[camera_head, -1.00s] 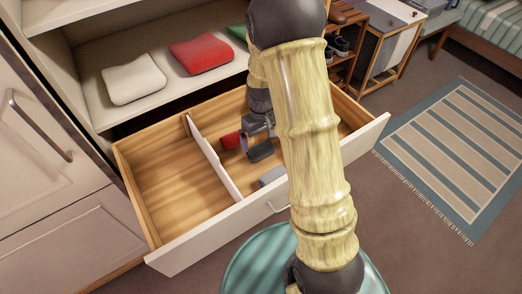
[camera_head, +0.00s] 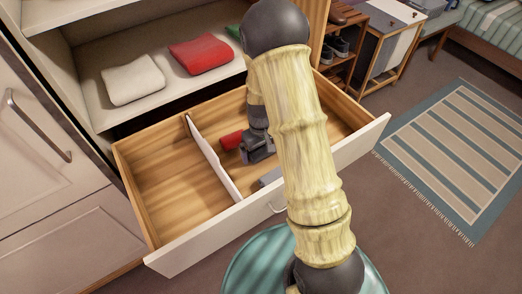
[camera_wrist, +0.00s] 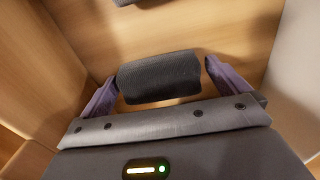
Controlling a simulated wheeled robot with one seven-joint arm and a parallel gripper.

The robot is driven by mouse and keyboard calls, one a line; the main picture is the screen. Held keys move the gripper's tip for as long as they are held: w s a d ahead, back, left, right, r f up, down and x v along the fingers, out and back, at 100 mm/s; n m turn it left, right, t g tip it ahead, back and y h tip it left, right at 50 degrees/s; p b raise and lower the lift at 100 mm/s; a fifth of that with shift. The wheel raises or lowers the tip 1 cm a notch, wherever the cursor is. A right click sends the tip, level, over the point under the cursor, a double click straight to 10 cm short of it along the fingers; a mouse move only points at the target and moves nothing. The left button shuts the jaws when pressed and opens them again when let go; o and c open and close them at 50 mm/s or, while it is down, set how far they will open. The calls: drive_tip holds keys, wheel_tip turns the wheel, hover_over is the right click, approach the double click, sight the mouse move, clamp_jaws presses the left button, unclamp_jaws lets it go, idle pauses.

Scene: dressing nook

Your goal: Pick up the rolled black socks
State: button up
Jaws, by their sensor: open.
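The rolled black socks (camera_wrist: 158,76) lie on the wooden drawer floor in the wrist view, a dark ribbed roll between my two fingers. My gripper (camera_wrist: 161,80) is open, with one finger near each end of the roll; a small gap shows at the right end, and I cannot tell whether the left finger touches. In the head view my gripper (camera_head: 258,152) is low inside the drawer's right compartment, and it hides the black socks there.
The open drawer (camera_head: 205,222) has a white divider (camera_head: 212,158); its left compartment is empty. A red roll (camera_head: 231,140) lies just left of my gripper, and a grey item (camera_head: 270,177) lies near the drawer front. Folded white (camera_head: 133,79) and red (camera_head: 201,53) cloths lie on the shelf above.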

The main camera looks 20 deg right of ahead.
drive_tip(key=shift+c, duration=0.2)
drive_tip(key=c, duration=1)
drive_tip(key=shift+o, duration=0.2)
drive_tip(key=shift+r, duration=0.1)
wheel_tip(320, 180, up, 10)
drive_tip(key=shift+f+p, duration=0.1)
drive_tip(key=shift+p, duration=0.35)
